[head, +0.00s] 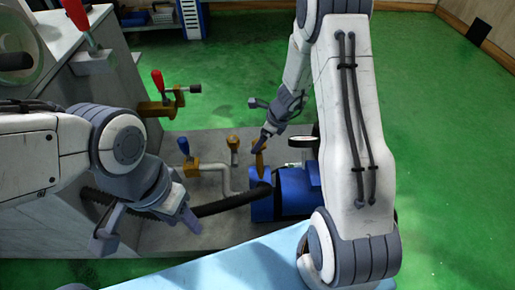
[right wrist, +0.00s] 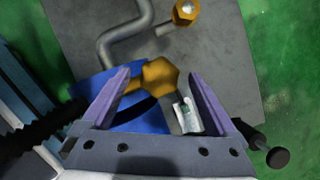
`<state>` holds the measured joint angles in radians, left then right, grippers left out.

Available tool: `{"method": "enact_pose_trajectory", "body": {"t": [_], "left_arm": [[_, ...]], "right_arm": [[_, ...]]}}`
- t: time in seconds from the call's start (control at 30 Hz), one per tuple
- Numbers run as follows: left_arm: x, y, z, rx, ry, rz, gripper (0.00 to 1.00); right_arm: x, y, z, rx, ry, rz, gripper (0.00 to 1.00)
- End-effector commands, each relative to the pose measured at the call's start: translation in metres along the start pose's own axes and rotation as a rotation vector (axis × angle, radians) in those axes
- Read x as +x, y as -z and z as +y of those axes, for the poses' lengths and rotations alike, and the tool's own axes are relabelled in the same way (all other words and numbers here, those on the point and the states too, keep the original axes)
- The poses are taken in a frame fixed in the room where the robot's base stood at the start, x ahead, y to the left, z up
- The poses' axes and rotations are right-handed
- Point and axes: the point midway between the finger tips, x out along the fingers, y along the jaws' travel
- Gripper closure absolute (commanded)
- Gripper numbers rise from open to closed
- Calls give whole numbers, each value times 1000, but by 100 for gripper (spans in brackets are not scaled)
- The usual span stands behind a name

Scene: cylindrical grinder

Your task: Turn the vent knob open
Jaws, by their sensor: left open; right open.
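My right gripper (right wrist: 172,85) is open in the right wrist view, with its two purple fingers apart. A brass hexagonal fitting or knob (right wrist: 160,75) shows between and just beyond the fingertips. I cannot tell if they touch it. In the head view this brass piece (head: 259,158) stands by the blue cylinder, right below my right gripper (head: 265,137). No label shows, so I cannot tell for sure that it is the vent knob. A second brass piece (head: 233,146) stands to its left and shows in the wrist view (right wrist: 187,12). My left gripper (head: 148,226) is open and empty.
The blue cylinder (head: 262,205) with a black hose sits on the grey base plate (head: 205,238). Green floor lies open at the right.

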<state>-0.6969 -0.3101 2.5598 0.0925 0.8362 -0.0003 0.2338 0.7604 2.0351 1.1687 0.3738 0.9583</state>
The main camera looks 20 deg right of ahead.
Motion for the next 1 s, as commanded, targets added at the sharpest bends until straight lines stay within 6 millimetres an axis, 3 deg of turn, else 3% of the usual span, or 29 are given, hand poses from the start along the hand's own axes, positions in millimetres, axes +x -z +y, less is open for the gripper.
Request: {"method": "enact_pose_trajectory", "body": {"t": [0.03, 0.2, 0.53, 0.57, 0.77, 1.0], "left_arm": [[9, -1, -1, 0, 0, 0, 50], [16, -1, -1, 0, 0, 0, 50], [16, -1, -1, 0, 0, 0, 50], [16, -1, -1, 0, 0, 0, 50], [16, -1, -1, 0, 0, 0, 50], [13, -1, -1, 0, 0, 0, 50]], "right_arm": [[12, 2, 0, 0, 0, 0, 6], [26, 0, 0, -1, 0, 0, 6], [27, -1, 0, -1, 0, -1, 6], [27, -1, 0, -1, 0, -1, 14], [27, 0, 0, -1, 0, -1, 91], [26, 0, 0, -16, -6, 0, 92]]}}
